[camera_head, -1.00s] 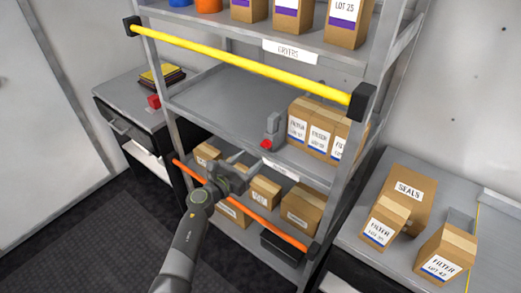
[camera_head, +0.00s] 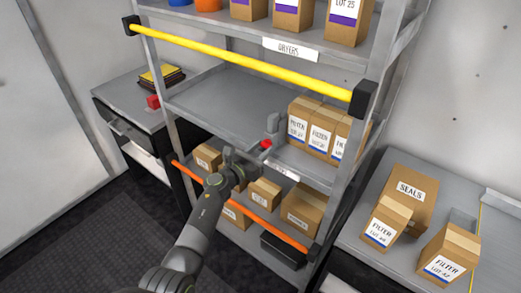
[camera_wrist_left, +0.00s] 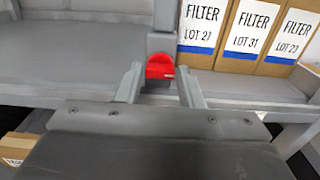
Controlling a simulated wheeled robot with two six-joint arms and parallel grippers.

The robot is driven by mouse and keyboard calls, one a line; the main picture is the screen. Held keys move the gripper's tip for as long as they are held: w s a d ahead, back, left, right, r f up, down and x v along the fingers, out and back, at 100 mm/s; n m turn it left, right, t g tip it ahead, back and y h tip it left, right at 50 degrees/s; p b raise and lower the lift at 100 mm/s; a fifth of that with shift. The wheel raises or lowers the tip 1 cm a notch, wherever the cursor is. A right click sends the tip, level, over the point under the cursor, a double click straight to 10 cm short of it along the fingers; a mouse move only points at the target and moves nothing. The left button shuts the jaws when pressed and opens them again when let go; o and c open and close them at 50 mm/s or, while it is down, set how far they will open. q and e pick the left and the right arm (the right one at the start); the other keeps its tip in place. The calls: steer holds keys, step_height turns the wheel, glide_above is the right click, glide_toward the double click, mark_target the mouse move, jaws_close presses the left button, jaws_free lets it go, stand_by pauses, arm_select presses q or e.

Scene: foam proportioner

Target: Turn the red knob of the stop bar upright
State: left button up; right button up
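The red knob (camera_head: 266,143) sits at the front edge of the middle shelf, at the foot of a grey upright block (camera_head: 273,123). In the left wrist view the knob (camera_wrist_left: 160,66) shows ahead, framed between the two fingertips. My left gripper (camera_head: 244,158) is just in front of and left of the knob in the head view. In the left wrist view its fingers (camera_wrist_left: 160,84) are apart with nothing held. I cannot tell whether they touch the knob. The stop bar itself is hard to make out. My right gripper is not in view.
Filter boxes (camera_head: 319,127) stand right of the knob on the same shelf. A yellow bar (camera_head: 245,62) crosses above and an orange bar (camera_head: 270,228) below. Cartons (camera_head: 264,193) fill the lower shelf. The middle shelf's left part (camera_head: 215,100) is bare.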

arm_select(q)
steer(key=c, duration=0.5)
steer(key=shift+n, duration=0.3)
steer(key=shift+c, duration=0.2)
steer(key=n+p, duration=0.1)
steer(key=n, duration=0.4)
steer(key=shift+p, duration=0.3)
steer(key=shift+n, duration=0.6)
steer(key=o, duration=1)
steer(key=shift+f, duration=0.1)
